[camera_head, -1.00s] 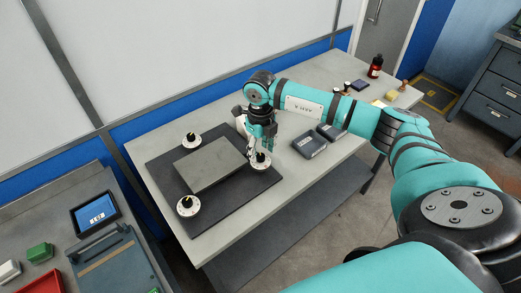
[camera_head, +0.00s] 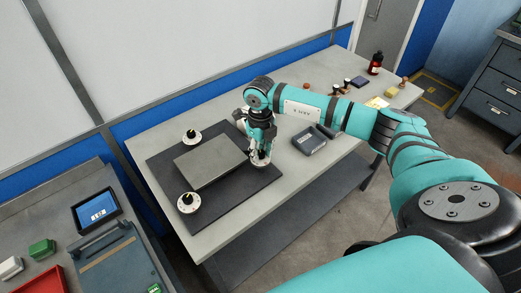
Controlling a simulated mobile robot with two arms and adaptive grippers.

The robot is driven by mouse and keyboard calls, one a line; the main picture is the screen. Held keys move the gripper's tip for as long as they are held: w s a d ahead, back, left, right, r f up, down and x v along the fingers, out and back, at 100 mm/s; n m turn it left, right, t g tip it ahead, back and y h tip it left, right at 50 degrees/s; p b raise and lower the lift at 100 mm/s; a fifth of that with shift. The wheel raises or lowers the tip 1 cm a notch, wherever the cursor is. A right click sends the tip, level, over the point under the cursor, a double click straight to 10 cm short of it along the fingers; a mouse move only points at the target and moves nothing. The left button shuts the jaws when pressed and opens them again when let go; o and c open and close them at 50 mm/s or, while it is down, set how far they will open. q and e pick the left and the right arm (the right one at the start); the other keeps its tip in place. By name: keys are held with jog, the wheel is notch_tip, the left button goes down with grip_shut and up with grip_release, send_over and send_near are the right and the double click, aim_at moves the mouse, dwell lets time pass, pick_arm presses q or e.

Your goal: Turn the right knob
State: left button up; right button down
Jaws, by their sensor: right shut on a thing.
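Three knobs with white round dials sit on a dark mat (camera_head: 222,213) on the grey bench. The right knob (camera_head: 260,163) is at the mat's right corner, mostly hidden under my right gripper (camera_head: 260,155). My right gripper points down and is shut on the right knob; its fingertips are small in this view. Another knob (camera_head: 189,202) is at the front left of the mat, and a third (camera_head: 191,137) is at the back. My left gripper is not in view.
A grey flat block (camera_head: 210,163) lies mid-mat, left of my right gripper. A dark device (camera_head: 308,142) lies to the right under my arm. A dark red bottle (camera_head: 376,63) stands at the far end. A tablet (camera_head: 96,212) is on the left bench.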

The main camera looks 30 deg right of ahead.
jog(key=n+b, duration=0.3)
jog(key=shift+w+d+f, duration=0.1)
jog(key=shift+f, duration=0.05)
jog(key=n+b, duration=0.2)
jog(key=shift+n+b, duration=0.35)
jog(key=shift+n, duration=0.05)
jog(key=n+b, duration=0.3)
jog(key=shift+n, duration=0.3)
jog(key=n+b, duration=0.2)
jog(key=n, duration=0.1)
jog(key=shift+n, duration=0.3)
jog(key=n+b, duration=0.3)
jog(key=n, duration=0.2)
jog(key=shift+b, duration=0.3)
jog(key=n, duration=0.1)
jog(key=n+b, duration=0.1)
jog(key=n, duration=0.1)
jog(key=n+b, duration=0.1)
jog(key=n, duration=0.1)
jog(key=shift+r, duration=0.25)
jog(key=shift+n, duration=0.5)
